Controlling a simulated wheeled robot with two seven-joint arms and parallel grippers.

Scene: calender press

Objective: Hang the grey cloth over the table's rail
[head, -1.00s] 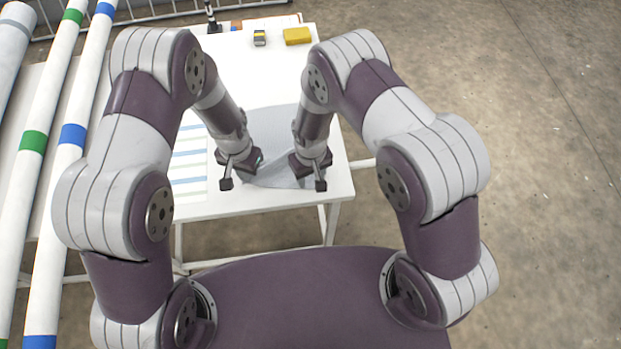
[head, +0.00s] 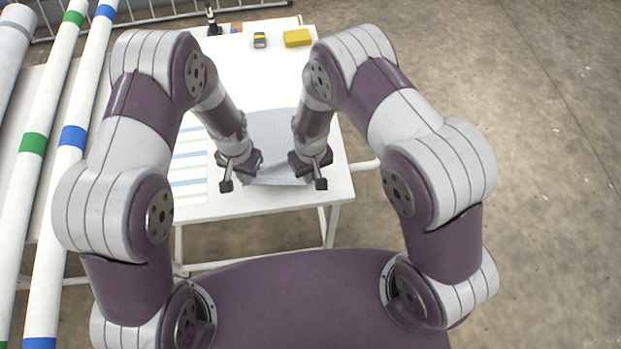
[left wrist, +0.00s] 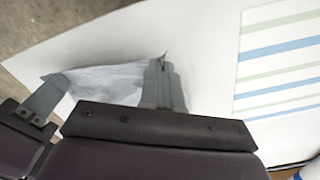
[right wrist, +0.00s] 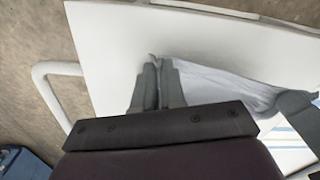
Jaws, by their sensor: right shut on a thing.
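The grey cloth (head: 272,132) lies on the white table (head: 240,207) near its front edge, its near edge stretched between my two grippers. My left gripper (left wrist: 164,68) has its fingers together at one near corner, with a small tip of cloth poking out. My right gripper (right wrist: 155,66) is shut on the other near corner. Both grippers point down close to the tabletop. The table's rail (head: 366,164) is a white bar sticking out from the right side; in the right wrist view it shows as a bent loop (right wrist: 44,82). The cloth is not on the rail.
A striped sheet (head: 188,172) lies on the table left of the cloth. A yellow block (head: 297,37), a small dark device (head: 260,40) and a black upright tool stand at the back. Long striped rolls (head: 60,190) lie at the left.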

